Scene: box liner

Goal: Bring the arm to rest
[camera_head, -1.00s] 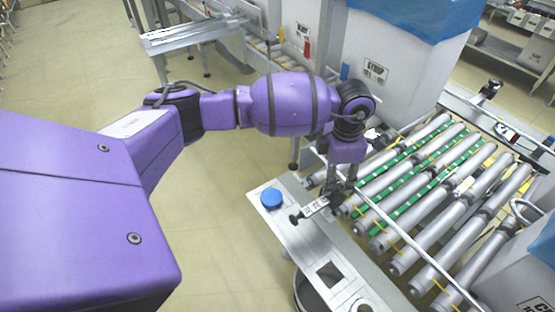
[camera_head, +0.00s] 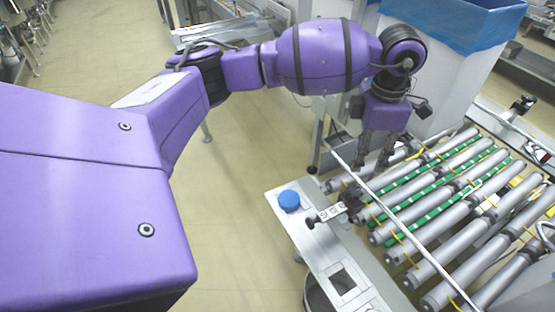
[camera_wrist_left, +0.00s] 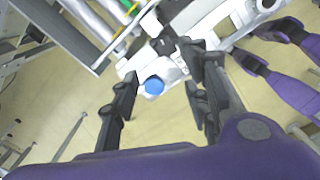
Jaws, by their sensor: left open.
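My left arm is purple and reaches in from the left in the head view. My left gripper (camera_head: 375,152) points down, above the near left end of the roller conveyor (camera_head: 440,195), beside the metal guide rail. Its dark fingers are apart with nothing between them. In the left wrist view the open fingers of the left gripper (camera_wrist_left: 160,95) frame a blue round button (camera_wrist_left: 154,86), which lies beyond them on the conveyor's side panel. The same button (camera_head: 289,200) shows left of the gripper in the head view. My right gripper is not seen in the head view.
A white box lined with blue film (camera_head: 455,25) stands behind the gripper. A thin guide rail (camera_head: 400,225) runs along the conveyor's near side. A small bracket (camera_head: 330,212) sits on the side panel (camera_head: 345,260). Open floor (camera_head: 235,210) lies left of the conveyor.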

